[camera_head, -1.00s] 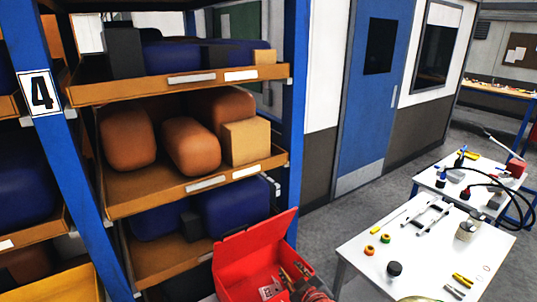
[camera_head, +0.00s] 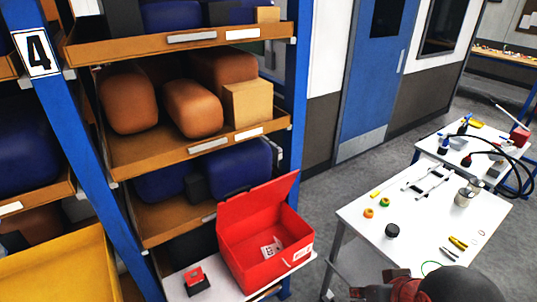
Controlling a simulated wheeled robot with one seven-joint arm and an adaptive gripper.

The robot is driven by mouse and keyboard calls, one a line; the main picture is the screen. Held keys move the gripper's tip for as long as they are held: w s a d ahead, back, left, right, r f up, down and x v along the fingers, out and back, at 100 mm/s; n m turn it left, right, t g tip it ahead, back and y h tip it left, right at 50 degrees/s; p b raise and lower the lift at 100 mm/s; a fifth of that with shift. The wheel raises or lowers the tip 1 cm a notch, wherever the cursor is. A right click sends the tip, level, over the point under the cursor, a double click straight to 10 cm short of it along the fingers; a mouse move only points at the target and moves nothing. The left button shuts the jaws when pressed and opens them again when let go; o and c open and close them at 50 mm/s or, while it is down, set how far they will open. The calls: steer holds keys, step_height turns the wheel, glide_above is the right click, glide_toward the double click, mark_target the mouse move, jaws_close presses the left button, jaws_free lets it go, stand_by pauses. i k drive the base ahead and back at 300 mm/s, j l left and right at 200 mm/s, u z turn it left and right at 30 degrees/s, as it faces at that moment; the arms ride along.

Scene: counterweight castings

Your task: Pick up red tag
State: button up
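No thing in view is clearly readable as the red tag. A small card (camera_head: 271,248), pale with reddish and dark marks, lies inside the open red box (camera_head: 232,238). A small red piece on a black base (camera_head: 195,279) rests on the white surface left of the box. My gripper (camera_head: 372,292) shows partly as dark reddish parts at the bottom edge, right of the red box and apart from it. Its fingers are not clear, so I cannot tell if it is open or holds anything.
A blue rack (camera_head: 68,150) with brown and blue castings stands behind the box. A white table (camera_head: 420,228) at right holds rings, a black knob, pliers and a metal frame. A yellow bin (camera_head: 60,270) is at lower left. Grey floor lies between rack and door.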

mark_target(197, 280)
steer(key=u, duration=1.35)
